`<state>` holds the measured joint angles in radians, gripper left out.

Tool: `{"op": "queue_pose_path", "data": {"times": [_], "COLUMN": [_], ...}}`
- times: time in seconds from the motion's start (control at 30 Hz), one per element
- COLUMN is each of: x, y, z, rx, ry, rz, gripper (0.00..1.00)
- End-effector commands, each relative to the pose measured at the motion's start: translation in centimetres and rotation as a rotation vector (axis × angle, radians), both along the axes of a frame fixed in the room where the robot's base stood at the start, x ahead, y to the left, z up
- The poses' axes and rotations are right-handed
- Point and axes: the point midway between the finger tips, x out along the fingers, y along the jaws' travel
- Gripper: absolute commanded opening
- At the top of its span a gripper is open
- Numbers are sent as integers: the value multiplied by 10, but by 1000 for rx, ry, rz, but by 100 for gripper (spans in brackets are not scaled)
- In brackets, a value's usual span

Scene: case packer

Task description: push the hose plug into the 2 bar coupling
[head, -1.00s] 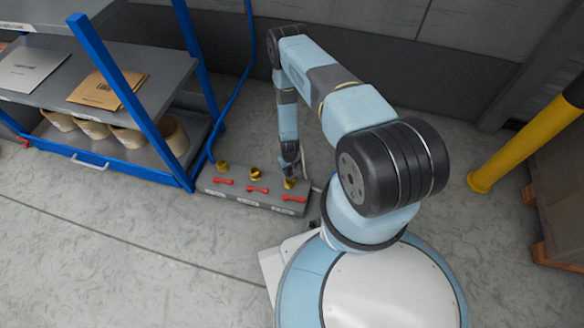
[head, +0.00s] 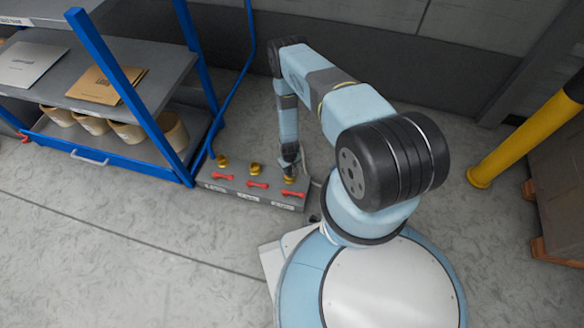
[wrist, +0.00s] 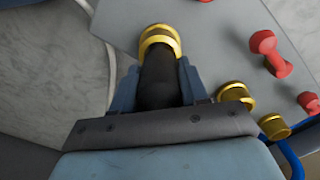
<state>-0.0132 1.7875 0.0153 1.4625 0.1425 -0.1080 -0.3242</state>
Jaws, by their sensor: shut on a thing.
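My gripper (head: 289,168) is at the right end of a grey coupling block (head: 240,192) on the floor. The block carries three brass couplings in a row, the left (head: 222,161), the middle (head: 255,169) and the right (head: 289,180). Its front labels are too small to read. In the wrist view my gripper (wrist: 157,80) is shut on the dark hose plug (wrist: 158,82). The plug's far end meets the right brass coupling (wrist: 160,36), in line with it. The jaws hide its sides, and I cannot tell how deep it sits.
Red levers (head: 257,185) stand in front of the couplings. A blue-framed shelf (head: 135,95) with bins and papers stands close on the left. A yellow post (head: 520,140) is at the right. The floor in front of the block is clear.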

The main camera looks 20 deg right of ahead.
Motion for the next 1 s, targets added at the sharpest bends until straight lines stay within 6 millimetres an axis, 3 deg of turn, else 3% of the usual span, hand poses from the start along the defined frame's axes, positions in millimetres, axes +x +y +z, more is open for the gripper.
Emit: {"op": "queue_pose_path", "data": {"times": [1.0], "x": [0], "y": [0], "z": [-9], "rx": [0], "ry": [-1], "rz": [0], "gripper": [5]}}
